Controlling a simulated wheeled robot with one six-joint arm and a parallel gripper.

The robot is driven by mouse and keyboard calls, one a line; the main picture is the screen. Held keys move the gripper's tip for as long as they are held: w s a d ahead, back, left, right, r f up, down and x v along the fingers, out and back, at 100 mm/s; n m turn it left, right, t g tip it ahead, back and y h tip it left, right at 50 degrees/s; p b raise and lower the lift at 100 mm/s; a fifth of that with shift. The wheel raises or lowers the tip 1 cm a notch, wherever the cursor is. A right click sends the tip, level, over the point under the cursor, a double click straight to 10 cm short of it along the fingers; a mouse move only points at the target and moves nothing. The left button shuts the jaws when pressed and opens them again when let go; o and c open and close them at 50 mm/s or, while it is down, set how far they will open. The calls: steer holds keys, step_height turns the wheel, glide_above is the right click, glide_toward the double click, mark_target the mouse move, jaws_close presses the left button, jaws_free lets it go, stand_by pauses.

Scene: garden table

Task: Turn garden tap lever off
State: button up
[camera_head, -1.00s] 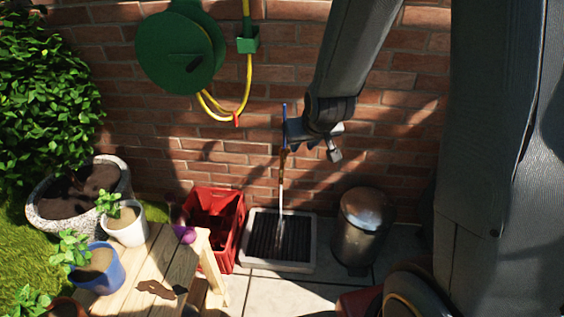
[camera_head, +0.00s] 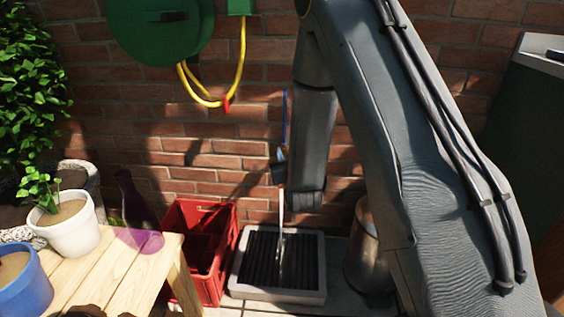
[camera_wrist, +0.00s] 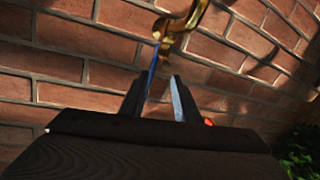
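The brass tap (camera_wrist: 182,24) is on the brick wall at the top of the wrist view. Its thin blue lever (camera_wrist: 154,62) runs from the brass body toward my gripper (camera_wrist: 160,82). My gripper's two fingers are apart, and the lever's end appears between or just behind them; contact cannot be told. In the head view the blue lever (camera_head: 285,118) stands upright beside my forearm. A pale stream of water (camera_head: 281,207) falls below the tap, whose body is mostly hidden by my wrist and gripper.
A drain grate (camera_head: 238,283) lies under the stream. A red crate (camera_head: 226,262) stands left of it and a metal bin (camera_head: 361,255) right. A wooden table (camera_head: 120,268) with pots is at lower left. A green hose reel (camera_head: 160,35) hangs on the wall.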

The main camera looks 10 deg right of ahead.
mark_target(284, 147)
steer(key=shift+t, duration=0.7)
steer(key=shift+w+d+f+b, duration=0.15)
steer(key=shift+w+f+b, duration=0.55)
steer(key=shift+w, duration=0.8)
steer(key=shift+w+d+f+b, duration=0.1)
steer(key=shift+w+f+b, duration=0.25)
steer(key=shift+w+b, duration=0.9)
steer(key=shift+w+d+f+b, duration=0.15)
steer(key=shift+w+f+b, duration=0.35)
steer(key=shift+w, duration=1.3)
steer(key=shift+c, duration=0.5)
jaws_close()
